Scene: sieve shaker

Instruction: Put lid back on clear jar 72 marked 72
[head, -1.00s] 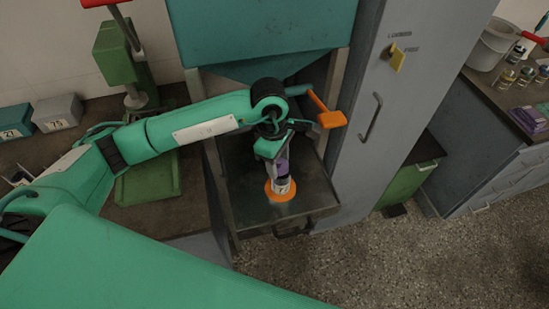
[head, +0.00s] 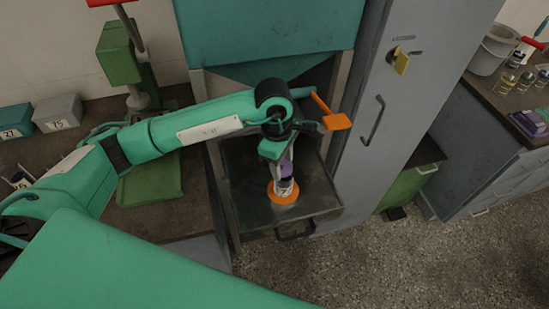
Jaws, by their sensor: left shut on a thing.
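A small clear jar with a pale label (head: 284,189) stands upright on an orange round disc (head: 283,199) in the metal drawer-like tray. Its label is too small to read. My left gripper (head: 284,165) points down right above the jar and is shut on a purple lid (head: 287,168). The lid is at the jar's mouth; the fingers partly hide it, and I cannot tell whether it is seated. My right gripper is not in view.
The metal tray (head: 326,193) is bare around the disc. An orange handle (head: 336,122) sticks out close to my left wrist. A tall grey cabinet stands to the right. A green tray (head: 152,184) and numbered boxes (head: 57,114) lie left.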

